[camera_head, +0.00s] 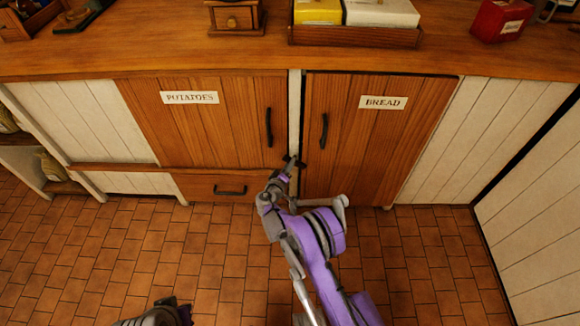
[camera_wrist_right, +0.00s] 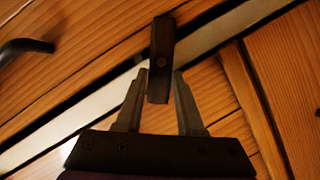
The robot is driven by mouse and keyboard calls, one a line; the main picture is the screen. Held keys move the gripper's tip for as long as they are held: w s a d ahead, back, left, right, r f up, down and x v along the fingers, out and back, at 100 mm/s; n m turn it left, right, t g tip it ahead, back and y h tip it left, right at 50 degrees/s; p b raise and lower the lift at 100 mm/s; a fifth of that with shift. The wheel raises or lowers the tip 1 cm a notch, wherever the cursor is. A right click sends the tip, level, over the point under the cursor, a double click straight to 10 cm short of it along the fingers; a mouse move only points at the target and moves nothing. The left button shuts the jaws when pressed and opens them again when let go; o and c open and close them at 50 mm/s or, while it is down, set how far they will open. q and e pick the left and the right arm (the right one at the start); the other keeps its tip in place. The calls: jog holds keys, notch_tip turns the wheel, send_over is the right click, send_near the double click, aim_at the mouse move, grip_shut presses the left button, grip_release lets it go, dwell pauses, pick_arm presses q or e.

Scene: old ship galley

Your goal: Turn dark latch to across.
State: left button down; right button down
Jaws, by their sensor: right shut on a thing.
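The dark latch (camera_wrist_right: 161,48) is a short dark bar with a round pivot on the pale post (camera_wrist_right: 95,101) between the two cupboard doors. In the right wrist view it lies at a steep slant over the post, its ends reaching past the post's edges. My right gripper (camera_wrist_right: 159,84) is shut on the latch's near end, one finger on each side. In the head view my right gripper (camera_head: 291,164) hides much of the latch. The potatoes door (camera_head: 205,125) is left of the post and the bread door (camera_head: 375,140) right.
Dark handles flank the post on the potatoes door (camera_head: 269,127) and bread door (camera_head: 324,131). A drawer (camera_head: 200,187) sits below the potatoes door. The wooden counter (camera_head: 150,52) overhangs above. The tiled floor (camera_head: 110,250) is open.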

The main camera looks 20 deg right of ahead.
jog(key=shift+a+f+n+t+h+b, duration=0.1)
jog(key=shift+f+n+t+h+b, duration=0.25)
jog(key=shift+n, duration=0.6)
jog(key=shift+a+f+n+t+h+b, duration=0.15)
jog(key=shift+n+h+b, duration=0.3)
jog(key=shift+n, duration=0.55)
jog(key=shift+f+n+t+h+b, duration=0.25)
jog(key=shift+n+h, duration=0.25)
jog(key=shift+n, duration=0.45)
jog(key=c, duration=0.5)
grip_release()
jog(key=p+v, duration=0.2)
jog(key=v, duration=0.8)
jog(key=shift+s+a, duration=0.2)
jog(key=shift+s, duration=0.1)
